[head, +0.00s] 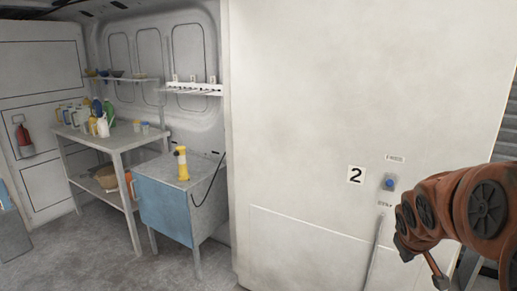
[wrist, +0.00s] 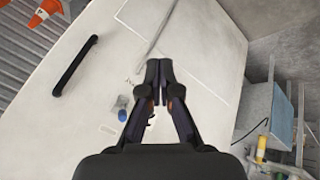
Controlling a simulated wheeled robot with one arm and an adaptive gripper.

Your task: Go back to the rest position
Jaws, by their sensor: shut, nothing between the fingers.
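My gripper (wrist: 160,72) shows in the wrist view with its dark fingertips together and nothing between them. It is in front of the white panel (wrist: 185,25), and I see no contact with the panel. In the head view my orange-red arm is at the lower right, in front of the panel (head: 310,120); the gripper's fingers cannot be made out there. A blue knob (head: 390,184) sits on the panel beside a sign with a 2 (head: 356,175). The knob also shows in the wrist view (wrist: 122,115), left of the fingers.
A blue-sided cabinet (head: 165,208) carries a yellow object (head: 182,163). Left of it, a grey workbench (head: 110,140) holds several bottles. A fire extinguisher (head: 25,140) hangs at the far left. A black handle (wrist: 75,65) and an orange cone (wrist: 45,12) show in the wrist view.

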